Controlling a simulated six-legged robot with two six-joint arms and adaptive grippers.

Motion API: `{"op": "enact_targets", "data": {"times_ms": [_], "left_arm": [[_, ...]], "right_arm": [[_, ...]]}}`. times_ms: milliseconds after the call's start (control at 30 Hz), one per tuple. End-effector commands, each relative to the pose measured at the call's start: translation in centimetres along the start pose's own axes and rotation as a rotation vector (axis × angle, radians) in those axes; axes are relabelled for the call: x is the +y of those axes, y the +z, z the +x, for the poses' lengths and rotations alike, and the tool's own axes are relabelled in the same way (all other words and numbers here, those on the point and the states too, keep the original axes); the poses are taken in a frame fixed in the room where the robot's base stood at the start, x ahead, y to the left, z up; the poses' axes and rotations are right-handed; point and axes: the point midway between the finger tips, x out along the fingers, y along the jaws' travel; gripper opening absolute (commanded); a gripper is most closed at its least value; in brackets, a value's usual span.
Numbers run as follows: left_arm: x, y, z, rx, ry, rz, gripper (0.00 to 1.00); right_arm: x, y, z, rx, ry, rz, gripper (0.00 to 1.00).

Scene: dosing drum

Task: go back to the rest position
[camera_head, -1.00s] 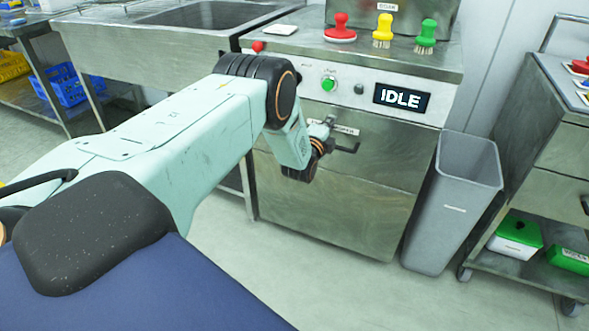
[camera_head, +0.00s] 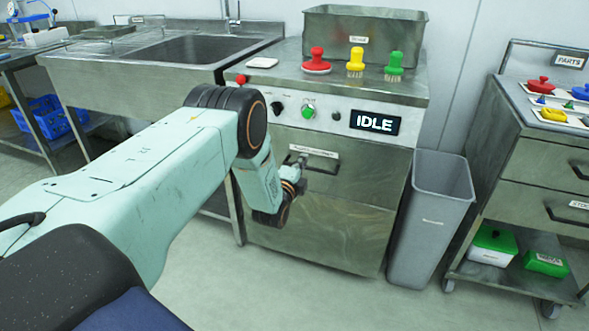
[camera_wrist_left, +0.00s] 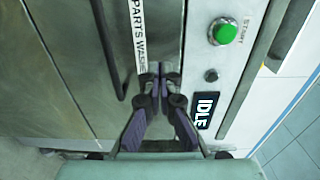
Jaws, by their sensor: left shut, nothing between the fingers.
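My left arm reaches in from the left in the head view, and its gripper (camera_head: 298,163) is in front of the steel parts washer (camera_head: 325,225), by its door handle (camera_head: 323,169). The arm's wrist partly hides the gripper. In the left wrist view the fingers (camera_wrist_left: 159,74) are together and empty, pointing at the washer front beside the "PARTS WASHER" label (camera_wrist_left: 139,35). Contact with the front cannot be told. The washer display (camera_head: 375,123) reads IDLE, beside a green start button (camera_head: 308,111). My right gripper is not in view.
Red (camera_head: 316,62), yellow (camera_head: 356,63) and green (camera_head: 394,68) brushes stand on the washer top, before a steel soak tank (camera_head: 405,40). A grey bin (camera_head: 430,215) stands right of the washer, then a drawer cart (camera_head: 510,150). A sink (camera_head: 190,48) is at left. The front floor is clear.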

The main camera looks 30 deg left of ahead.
Motion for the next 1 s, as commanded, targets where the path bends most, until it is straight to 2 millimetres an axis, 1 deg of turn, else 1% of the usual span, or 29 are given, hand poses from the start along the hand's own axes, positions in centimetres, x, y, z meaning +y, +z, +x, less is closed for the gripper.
{"op": "enact_targets", "data": {"times_ms": [33, 100, 200, 300, 433, 633, 767, 833, 867, 967, 1000], "left_arm": [[-0.2, 0.1, -1.0, -0.001, 0.005, 0.000, 0.00], [-0.1, 0.1, -2.3, -0.001, 0.006, 0.000, 0.00], [-0.1, 0.1, -3.8, -0.001, 0.004, 0.001, 0.00], [0.0, 0.1, -4.9, -0.001, 0.004, 0.001, 0.00], [0.0, 0.0, -5.6, -0.001, 0.002, 0.001, 0.00], [0.1, 0.0, -5.8, -0.001, 0.002, -0.003, 0.00], [0.5, 0.0, -5.9, -0.002, 0.018, -0.090, 0.00], [1.4, 0.0, -6.1, -0.009, 0.060, -0.199, 0.00], [2.3, 0.0, -6.6, -0.017, 0.097, -0.257, 0.00], [6.1, -0.3, -9.4, -0.067, 0.251, -0.470, 0.00], [7.7, -0.7, -10.9, -0.095, 0.319, -0.554, 0.00]], "right_arm": [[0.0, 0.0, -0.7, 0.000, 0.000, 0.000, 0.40], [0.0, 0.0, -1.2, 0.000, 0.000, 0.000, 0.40], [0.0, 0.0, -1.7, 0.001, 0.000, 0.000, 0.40], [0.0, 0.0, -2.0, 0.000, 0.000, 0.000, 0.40], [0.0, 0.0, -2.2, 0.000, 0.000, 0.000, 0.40], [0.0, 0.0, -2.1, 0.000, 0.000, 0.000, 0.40], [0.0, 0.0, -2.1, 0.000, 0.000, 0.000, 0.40], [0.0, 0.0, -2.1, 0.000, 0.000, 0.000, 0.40], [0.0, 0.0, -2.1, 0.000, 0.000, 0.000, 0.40], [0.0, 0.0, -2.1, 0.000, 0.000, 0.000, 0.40], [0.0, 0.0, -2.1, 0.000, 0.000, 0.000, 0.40]]}}
